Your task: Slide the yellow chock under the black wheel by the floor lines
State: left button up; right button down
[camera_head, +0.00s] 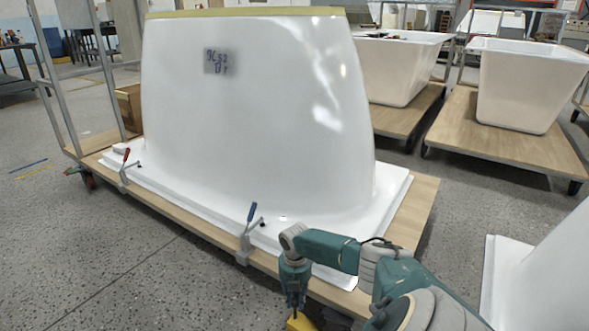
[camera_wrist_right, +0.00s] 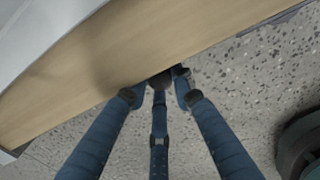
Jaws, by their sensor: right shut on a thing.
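The yellow chock (camera_head: 300,322) shows in the head view at the bottom edge, cut off by the frame, right below my right gripper (camera_head: 294,305). My right gripper is shut on it, beside the front edge of the wooden cart. In the right wrist view the fingers (camera_wrist_right: 161,84) come together at the edge of the board, and no yellow shows there. A caster with a dark wheel and some red (camera_head: 87,182) stands under the cart's left end, close to the blue and yellow floor lines (camera_head: 31,169). My left gripper is out of view.
The wooden cart (camera_head: 427,205) carries a large white shell (camera_head: 255,125), with clamps (camera_head: 248,238) along its front edge. Other carts with white tubs (camera_head: 525,90) stand behind on the right. A white shell (camera_head: 500,270) is at lower right. Speckled floor at left is clear.

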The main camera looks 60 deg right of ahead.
jog(key=c, duration=1.5)
grip_release()
jog(key=shift+o, duration=0.6)
jog(key=shift+d, duration=0.1)
notch_tip(320, 180, up, 12)
jog(key=shift+a, duration=0.25)
jog(key=shift+f, duration=0.15)
